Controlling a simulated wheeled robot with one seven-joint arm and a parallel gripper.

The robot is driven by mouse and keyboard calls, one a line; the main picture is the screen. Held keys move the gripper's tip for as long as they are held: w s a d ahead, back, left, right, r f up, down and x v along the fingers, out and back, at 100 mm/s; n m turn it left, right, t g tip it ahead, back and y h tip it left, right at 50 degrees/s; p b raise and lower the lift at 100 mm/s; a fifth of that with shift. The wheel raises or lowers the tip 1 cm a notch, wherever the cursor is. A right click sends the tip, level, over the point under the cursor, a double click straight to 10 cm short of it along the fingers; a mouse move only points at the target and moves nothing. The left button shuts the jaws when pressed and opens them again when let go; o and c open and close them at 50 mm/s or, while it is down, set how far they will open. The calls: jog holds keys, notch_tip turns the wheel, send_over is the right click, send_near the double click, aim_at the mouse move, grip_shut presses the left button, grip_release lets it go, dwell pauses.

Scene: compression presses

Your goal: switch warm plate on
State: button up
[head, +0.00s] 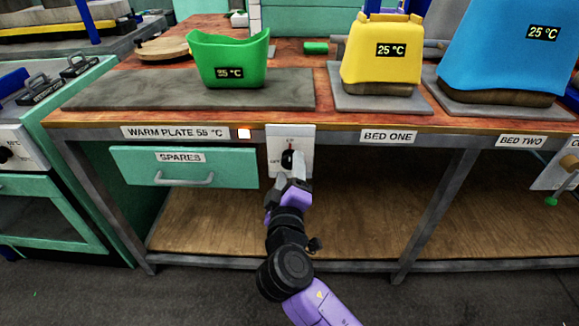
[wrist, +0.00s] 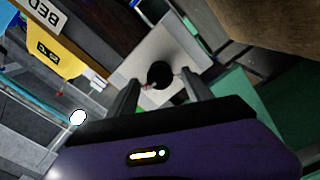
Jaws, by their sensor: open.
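The warm plate (head: 120,92) is a flat grey slab on the bench top, with a green tub on it. Its label (head: 175,132) is on the bench's front edge, and a small indicator (head: 244,133) beside it looks bright white with an orange rim. A white switch panel (head: 305,143) with a black knob (head: 288,158) hangs right of the indicator. The knob seems roughly upright, but its exact setting is hard to read. My gripper (head: 291,180) is open at the panel. In the wrist view its fingers (wrist: 160,92) stand either side of the knob (wrist: 160,75); contact is unclear.
The green tub (head: 228,55) reads about 25 °C. A yellow form (head: 380,60) and a blue form (head: 500,50) stand on beds to the right. A green SPARES drawer (head: 183,168) is shut, left of my gripper. The lower shelf (head: 370,215) is bare.

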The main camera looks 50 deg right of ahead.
jog(key=v, duration=0.6)
jog(key=shift+a, duration=0.1)
dwell(0.4)
